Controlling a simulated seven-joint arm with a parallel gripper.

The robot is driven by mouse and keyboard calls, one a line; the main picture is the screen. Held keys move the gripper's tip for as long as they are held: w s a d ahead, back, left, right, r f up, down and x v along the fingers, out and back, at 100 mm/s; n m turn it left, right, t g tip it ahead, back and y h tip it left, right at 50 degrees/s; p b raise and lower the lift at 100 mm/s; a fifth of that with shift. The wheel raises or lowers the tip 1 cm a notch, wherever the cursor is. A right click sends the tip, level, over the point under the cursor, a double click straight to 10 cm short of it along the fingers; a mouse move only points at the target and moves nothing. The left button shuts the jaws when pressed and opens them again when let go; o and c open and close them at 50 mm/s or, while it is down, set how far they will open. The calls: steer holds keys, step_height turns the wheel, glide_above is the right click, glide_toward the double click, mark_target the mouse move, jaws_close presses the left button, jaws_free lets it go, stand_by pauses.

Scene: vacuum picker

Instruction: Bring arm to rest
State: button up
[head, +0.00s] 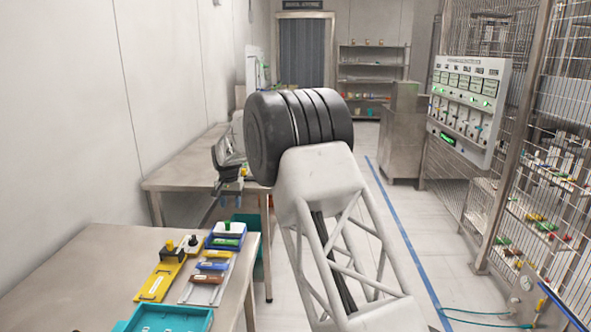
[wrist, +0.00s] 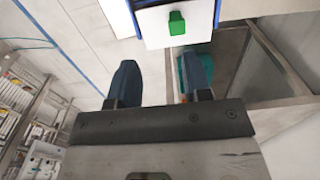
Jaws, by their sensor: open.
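My arm extends forward from the lower right of the head view, past its black ribbed joint. My gripper (head: 231,188) hangs to the left of that joint, above the gap between the two tables. In the wrist view its two dark blue fingers stand apart with nothing between them (wrist: 160,82). A white-topped block with a blue edge and a green knob (wrist: 177,22) shows beyond the fingertips, apart from them. I cannot tell which bench item it is.
A farther table (head: 175,178) stands behind the gripper. A wire fence and control panel (head: 468,105) stand right. The floor (head: 400,215) beside the blue line is clear.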

steer(key=s+d+r, duration=0.8)
steer(key=d, duration=0.4)
steer(key=s+d+r, duration=0.8)
steer(key=s+d, duration=0.1)
steer(key=d, duration=0.3)
steer(key=s+d+r+t, duration=0.1)
steer(key=s+d+r, duration=0.1)
steer(key=s+d, duration=0.55)
steer(key=s+d+r, duration=0.2)
steer(key=s+d, duration=0.3)
steer(key=s, duration=0.5)
steer(key=s+d+f, duration=0.2)
steer(key=s+d, duration=0.1)
steer(key=s, duration=0.7)
steer(key=s+d+f+t, duration=0.1)
steer(key=s+d+f, duration=0.2)
steer(key=s, duration=0.6)
steer(key=s+d+f, duration=0.2)
steer(key=s+d, duration=0.3)
steer(key=s, duration=0.5)
steer(key=shift+s+d+f, duration=0.25)
steer(key=shift+s+f, duration=0.1)
steer(key=shift+f, duration=0.05)
stand_by(0.6)
